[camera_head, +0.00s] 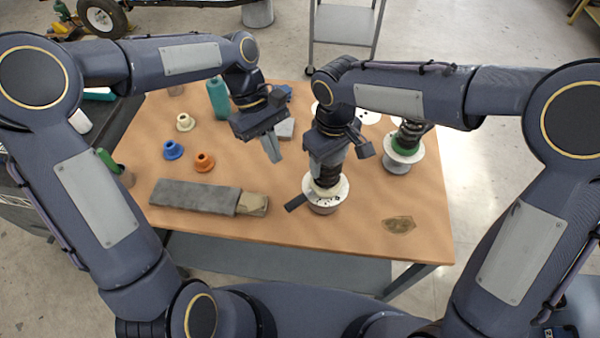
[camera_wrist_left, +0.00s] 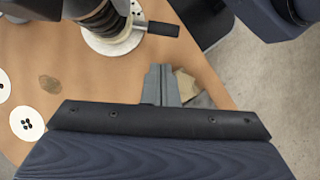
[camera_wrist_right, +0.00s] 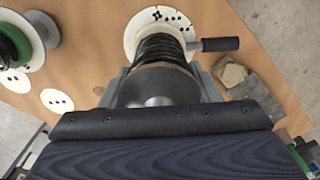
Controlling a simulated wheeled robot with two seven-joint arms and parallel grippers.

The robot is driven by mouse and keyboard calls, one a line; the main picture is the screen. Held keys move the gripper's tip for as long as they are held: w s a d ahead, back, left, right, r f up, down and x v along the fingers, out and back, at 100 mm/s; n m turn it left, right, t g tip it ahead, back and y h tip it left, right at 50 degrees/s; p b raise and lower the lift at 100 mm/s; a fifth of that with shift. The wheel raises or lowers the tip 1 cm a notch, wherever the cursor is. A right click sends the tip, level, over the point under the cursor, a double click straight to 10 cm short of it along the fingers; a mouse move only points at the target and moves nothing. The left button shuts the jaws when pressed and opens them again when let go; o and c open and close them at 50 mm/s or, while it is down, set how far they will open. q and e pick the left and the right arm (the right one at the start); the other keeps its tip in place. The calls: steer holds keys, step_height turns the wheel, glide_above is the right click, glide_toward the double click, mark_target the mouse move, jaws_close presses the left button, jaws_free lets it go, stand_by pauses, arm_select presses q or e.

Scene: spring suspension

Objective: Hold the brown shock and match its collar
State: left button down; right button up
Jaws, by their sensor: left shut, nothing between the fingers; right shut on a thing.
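A shock with a dark coil spring (camera_head: 324,178) stands upright on a round white stand (camera_head: 325,208) with a dark side handle (camera_head: 296,202). Its brownish-grey upper body (camera_wrist_right: 155,88) is between the fingers of my right gripper (camera_head: 330,158), which is shut on it. A pale ring shows low on the shock in the left wrist view (camera_wrist_left: 124,36). My left gripper (camera_head: 273,152) is shut and empty above the table, left of the shock. Loose collars lie at the left: cream (camera_head: 185,122), blue (camera_head: 173,150) and orange (camera_head: 204,162).
A second shock with a green collar (camera_head: 403,150) stands on a white stand at the right. A grey block (camera_head: 195,196) lies at the front left, a teal bottle (camera_head: 217,98) at the back. A brown patch (camera_head: 399,224) marks the front right.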

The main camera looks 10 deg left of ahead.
mark_target(313, 191)
steer(key=shift+a, duration=0.1)
arm_select(q)
steer(key=w+a+g+h, duration=0.2)
steer(key=w+a, duration=0.2)
arm_select(e)
steer(key=shift+r, duration=0.1)
arm_select(q)
steer(key=s+r+x, duration=0.1)
steer(key=x, duration=1.2)
steer(key=shift+d+m, duration=0.3)
steer(key=shift+m, duration=0.1)
steer(key=shift+s, duration=0.2)
